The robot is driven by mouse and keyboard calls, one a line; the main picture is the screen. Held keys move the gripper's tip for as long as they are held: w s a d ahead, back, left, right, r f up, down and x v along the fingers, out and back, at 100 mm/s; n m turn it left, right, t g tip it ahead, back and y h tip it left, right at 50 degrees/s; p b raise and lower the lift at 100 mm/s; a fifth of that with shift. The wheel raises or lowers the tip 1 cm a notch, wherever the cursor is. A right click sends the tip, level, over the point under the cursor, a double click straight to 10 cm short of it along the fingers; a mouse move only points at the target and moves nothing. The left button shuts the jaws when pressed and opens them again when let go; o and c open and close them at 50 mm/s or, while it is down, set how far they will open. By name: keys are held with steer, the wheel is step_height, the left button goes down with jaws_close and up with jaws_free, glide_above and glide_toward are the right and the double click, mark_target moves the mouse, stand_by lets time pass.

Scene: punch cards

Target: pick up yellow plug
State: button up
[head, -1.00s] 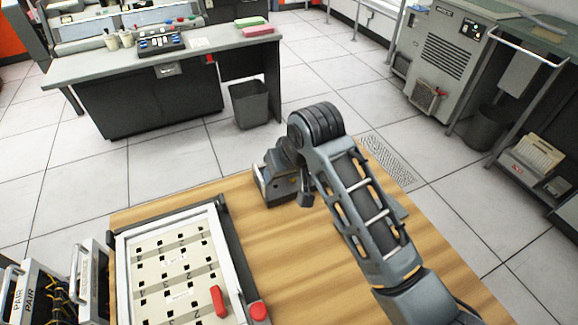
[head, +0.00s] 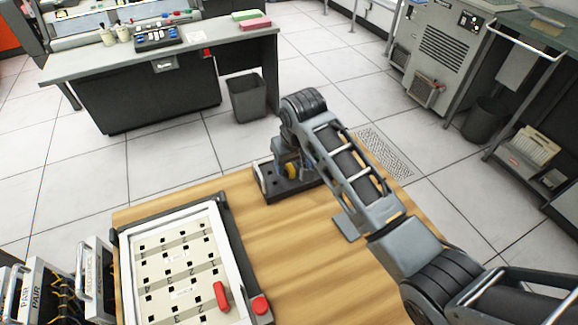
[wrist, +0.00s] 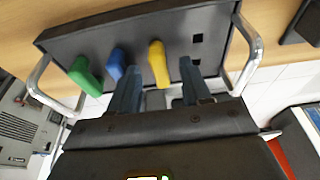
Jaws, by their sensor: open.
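The yellow plug (wrist: 158,62) stands in a dark tray (wrist: 80,37) in the wrist view, between the two fingers of my gripper (wrist: 157,80). The fingers are open, apart from each other, with the plug nearer the right-hand one. In the head view the yellow plug (head: 291,170) shows small and partly hidden under my gripper (head: 284,160), at the dark tray (head: 290,192) on the table's far edge. Whether a finger touches the plug cannot be told.
A blue plug (wrist: 118,62) and a green plug (wrist: 84,76) stand left of the yellow one. Empty square holes (wrist: 196,38) lie to its right. Metal handles (wrist: 252,48) flank the tray. A white-framed hole panel (head: 127,270) with a red plug (head: 221,296) lies left on the wooden table (head: 300,245).

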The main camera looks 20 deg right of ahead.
steer(key=shift+w+f, duration=0.1)
steer(key=shift+f, duration=0.15)
steer(key=shift+c, duration=0.4)
jaws_close()
steer(key=shift+r, duration=0.15)
